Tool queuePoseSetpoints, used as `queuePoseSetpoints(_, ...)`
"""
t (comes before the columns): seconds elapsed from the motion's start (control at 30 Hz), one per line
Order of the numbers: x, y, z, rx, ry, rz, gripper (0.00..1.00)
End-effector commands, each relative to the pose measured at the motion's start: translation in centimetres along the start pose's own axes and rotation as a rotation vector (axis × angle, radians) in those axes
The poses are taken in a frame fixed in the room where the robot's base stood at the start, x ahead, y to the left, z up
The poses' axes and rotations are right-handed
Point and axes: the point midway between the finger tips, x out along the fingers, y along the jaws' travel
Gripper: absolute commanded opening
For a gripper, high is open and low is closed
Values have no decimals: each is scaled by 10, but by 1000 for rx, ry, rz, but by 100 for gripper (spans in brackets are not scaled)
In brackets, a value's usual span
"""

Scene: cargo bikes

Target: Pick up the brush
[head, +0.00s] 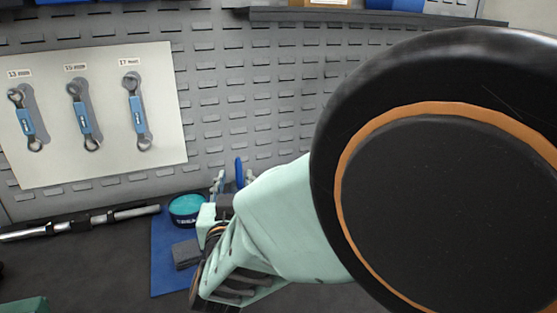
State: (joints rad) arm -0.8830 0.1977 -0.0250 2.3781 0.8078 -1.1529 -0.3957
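I cannot make out the brush for certain. A blue upright tip (238,172) and a paler blue piece beside it show just behind my arm at the foot of the pegboard. Their lower parts are hidden, so I cannot tell what they are. My mint-green arm (290,215), with its large black and orange joint, fills the right side and reaches down to the left over the bench.
A teal round tin (187,207) and a grey block (186,254) are by the blue mat (164,248). A metal bar tool (80,224) lies left. Several wrenches hang on a white panel (165,90) on the grey pegboard (260,85). A green object (25,305) sits front left.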

Motion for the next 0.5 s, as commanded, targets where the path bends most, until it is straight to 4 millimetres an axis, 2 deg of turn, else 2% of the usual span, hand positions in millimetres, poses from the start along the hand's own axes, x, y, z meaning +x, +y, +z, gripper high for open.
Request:
queuePoseSetpoints(0.2,35,1,1,0,1,4,34)
queuePoseSetpoints(0.5,62,0,3,0,0,2,34)
